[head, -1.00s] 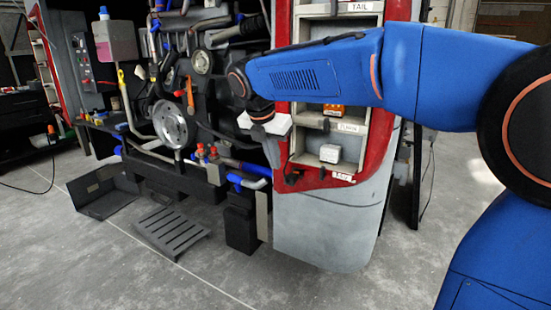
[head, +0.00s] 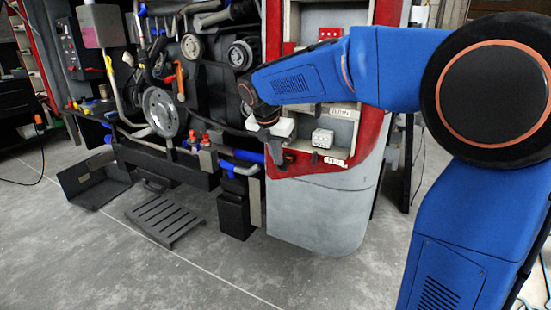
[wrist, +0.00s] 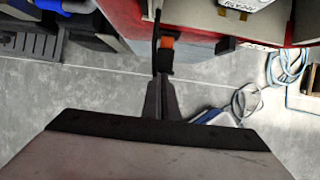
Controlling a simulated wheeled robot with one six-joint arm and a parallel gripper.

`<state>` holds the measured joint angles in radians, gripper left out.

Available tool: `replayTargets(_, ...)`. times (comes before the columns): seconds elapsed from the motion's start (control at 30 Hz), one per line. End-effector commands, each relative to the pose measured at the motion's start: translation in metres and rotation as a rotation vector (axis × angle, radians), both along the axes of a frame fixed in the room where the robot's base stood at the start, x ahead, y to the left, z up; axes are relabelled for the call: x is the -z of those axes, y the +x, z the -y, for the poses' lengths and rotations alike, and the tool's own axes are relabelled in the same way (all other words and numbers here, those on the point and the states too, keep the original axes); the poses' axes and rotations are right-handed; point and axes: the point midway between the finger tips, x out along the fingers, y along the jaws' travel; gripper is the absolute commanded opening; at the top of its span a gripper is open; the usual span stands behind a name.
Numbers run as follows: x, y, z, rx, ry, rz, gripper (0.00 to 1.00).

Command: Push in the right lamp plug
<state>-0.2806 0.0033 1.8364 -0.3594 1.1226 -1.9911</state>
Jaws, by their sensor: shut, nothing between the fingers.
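My gripper (head: 277,153) is at the lower left of the red lamp panel (head: 360,140) in the head view. In the wrist view its fingers (wrist: 161,82) are shut and empty, pointing at a small plug-like piece (wrist: 166,56) with an orange band and black body. This piece is just beyond the fingertips, by the lower edge of the red panel. I cannot tell whether the fingers touch it, or how deep it sits. A thin black rod runs beside it. My wrist hides part of this area in the head view.
The engine bay with a metal pulley (head: 161,111) lies to the left. A grey slatted piece (head: 165,220) lies on open floor. Blue cable (wrist: 285,67) is at right.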

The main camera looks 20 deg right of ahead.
Motion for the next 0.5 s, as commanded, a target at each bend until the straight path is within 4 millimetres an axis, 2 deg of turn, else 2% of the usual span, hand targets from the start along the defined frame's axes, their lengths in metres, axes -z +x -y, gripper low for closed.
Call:
replayTargets(0.23, 0.000, 0.001, 0.001, 0.001, 0.000, 0.000, 0.00)
replayTargets(0.5, 0.000, 0.021, 0.020, 0.003, 0.000, -0.001, 0.00)
